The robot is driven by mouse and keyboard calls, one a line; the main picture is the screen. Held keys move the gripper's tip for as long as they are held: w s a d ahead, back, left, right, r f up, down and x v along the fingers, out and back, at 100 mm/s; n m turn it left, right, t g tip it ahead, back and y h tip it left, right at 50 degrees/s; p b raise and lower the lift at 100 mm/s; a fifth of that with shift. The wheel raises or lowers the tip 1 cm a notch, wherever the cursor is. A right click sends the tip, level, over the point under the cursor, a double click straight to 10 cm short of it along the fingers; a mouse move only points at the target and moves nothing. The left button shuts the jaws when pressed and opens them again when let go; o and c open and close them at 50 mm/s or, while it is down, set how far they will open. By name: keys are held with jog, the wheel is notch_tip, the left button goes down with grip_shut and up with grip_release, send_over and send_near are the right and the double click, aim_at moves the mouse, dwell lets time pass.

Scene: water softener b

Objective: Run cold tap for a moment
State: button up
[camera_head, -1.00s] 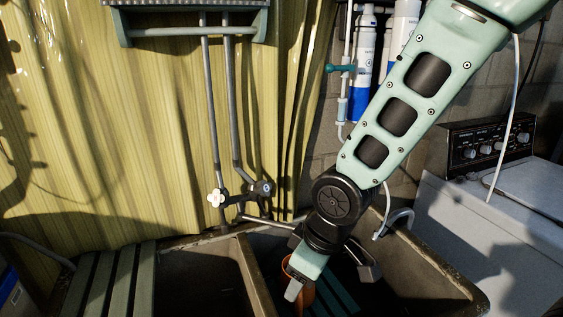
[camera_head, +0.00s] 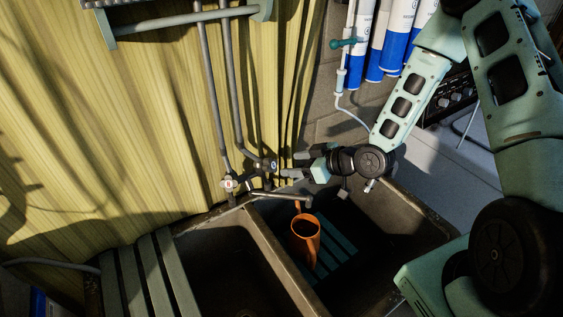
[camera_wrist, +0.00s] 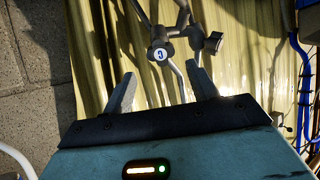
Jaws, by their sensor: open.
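The cold tap (camera_head: 268,165), a round knob, sits on the wall pipes behind the sink. In the wrist view its knob (camera_wrist: 160,54) carries a "C" on a blue-and-white cap. My gripper (camera_head: 291,165) is open and empty, just to the right of the knob and pointing at it. In the wrist view the two fingers (camera_wrist: 160,74) stand on either side of the knob's line, with the knob a little beyond the tips; contact cannot be told. The spout (camera_head: 285,196) reaches over the right basin. No water shows from it.
A second tap handle (camera_head: 228,184) is left of the cold tap. The divided stone sink (camera_head: 262,250) lies below, with a green slatted rack (camera_head: 150,280) at left. Blue-and-white filter cylinders (camera_head: 398,45) hang behind my arm.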

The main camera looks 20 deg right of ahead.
aim_at(273, 165)
jog(key=b+x, duration=0.1)
jog(key=x, duration=0.6)
jog(key=shift+w+a+f+b, duration=0.1)
jog(key=shift+a+f+b, duration=0.1)
jog(key=shift+b, duration=0.2)
jog(key=shift+d+r, duration=0.1)
jog(key=shift+r, duration=0.05)
jog(key=c, duration=0.6)
jog(key=shift+o, duration=0.2)
